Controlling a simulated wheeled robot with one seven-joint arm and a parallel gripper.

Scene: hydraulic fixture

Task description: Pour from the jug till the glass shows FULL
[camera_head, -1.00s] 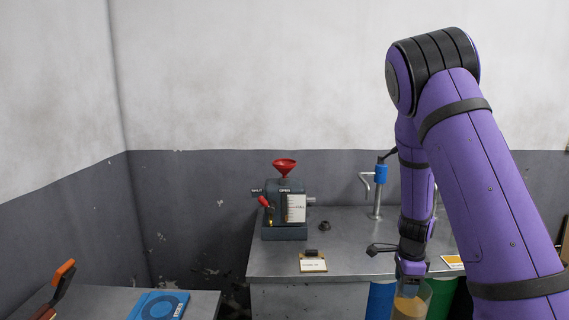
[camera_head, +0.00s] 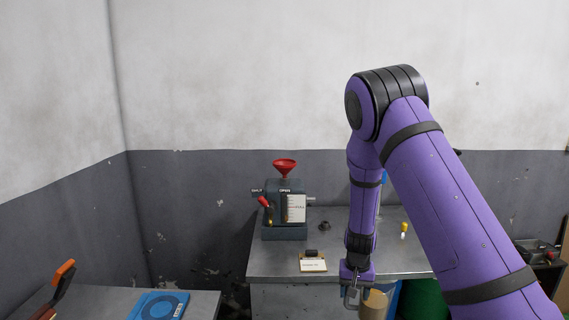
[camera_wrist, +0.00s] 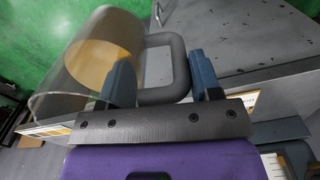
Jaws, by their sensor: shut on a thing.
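The jug (camera_wrist: 62,88) is clear-walled with amber liquid inside and a grey loop handle (camera_wrist: 178,62). My gripper (camera_wrist: 163,80) is shut on the handle, with a blue finger on each side. In the head view my gripper (camera_head: 356,290) holds the jug (camera_head: 373,304) low by the bench's front edge; the jug's lower part is cut off by the frame. A dark hydraulic fixture (camera_head: 272,213) stands on the bench, left of my gripper, with a red funnel (camera_head: 285,167) on top and a red-handled lever (camera_head: 264,202). I cannot make out a glass or its level.
The grey metal bench (camera_head: 340,240) has free room between the fixture and my arm. A small card stand (camera_head: 312,265) lies near its front edge, and a dark knob (camera_head: 324,226) sits behind it. A green drum (camera_head: 425,300) stands in front at right. A blue item (camera_head: 160,304) lies on the left table.

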